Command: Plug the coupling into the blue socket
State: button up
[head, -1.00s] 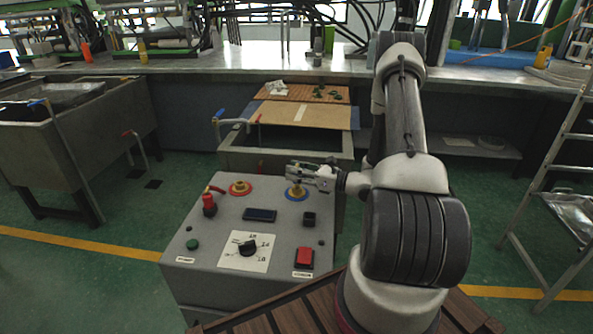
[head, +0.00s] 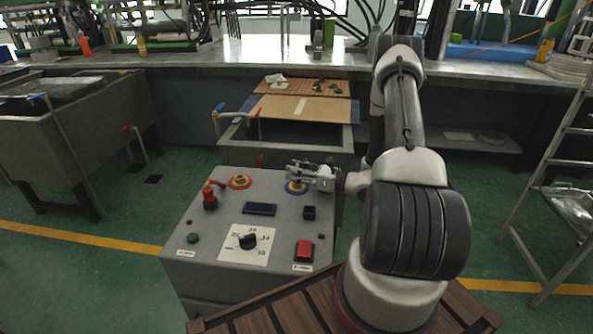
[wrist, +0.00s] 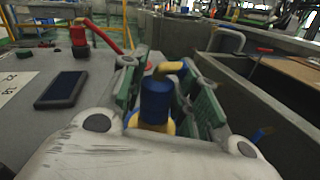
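The coupling (wrist: 156,98) is an upright blue cylinder with a bent yellow pipe at its top, between my gripper's fingers in the wrist view. A yellow ring shows around its lower end, partly hidden by my gripper body. My gripper (wrist: 170,90) has a green-padded finger on each side of it; whether the pads touch it is unclear. In the head view my gripper (head: 300,169) is over the blue socket (head: 297,188) at the panel's back right. The gripper hides much of the socket, and how deep the coupling sits cannot be seen.
The grey control panel (head: 225,215) carries a red socket (head: 239,182), a red knob (head: 209,199), a dark display (head: 259,209), a dial (head: 248,241) and a red switch (head: 304,250). A grey tank (head: 240,156) stands close behind the panel.

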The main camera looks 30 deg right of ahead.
jog(key=o, duration=0.3)
jog(key=shift+o, duration=0.2)
jog(key=v, duration=1.2)
jog(key=shift+d, duration=0.1)
